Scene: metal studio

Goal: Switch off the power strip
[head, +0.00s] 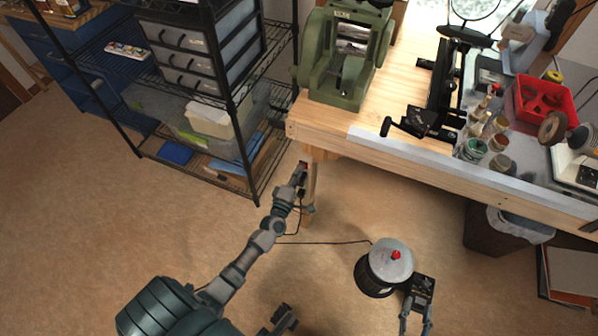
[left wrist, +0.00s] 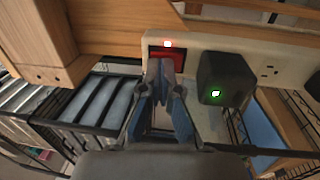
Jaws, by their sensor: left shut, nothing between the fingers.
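The power strip (left wrist: 205,48) is a pale strip fixed along a wooden table leg. Its red switch (left wrist: 158,55) shows in the left wrist view, with a lit red spot (left wrist: 168,44). A black plug (left wrist: 228,75) with a green light sits in the strip beside the switch. My left gripper (left wrist: 163,66) is shut and empty, its fingertips in front of the switch and covering part of it. I cannot tell whether they touch it. In the head view my left gripper (head: 301,172) is at the table leg. My right gripper (head: 416,308) looks open at the bottom edge.
A round pot-like appliance (head: 390,262) with a red knob and black control box (head: 421,287) stands on the floor. A cable runs from it towards the leg. The workbench (head: 390,145) overhangs the strip; a black wire shelf (head: 215,175) stands left. Open floor lies between.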

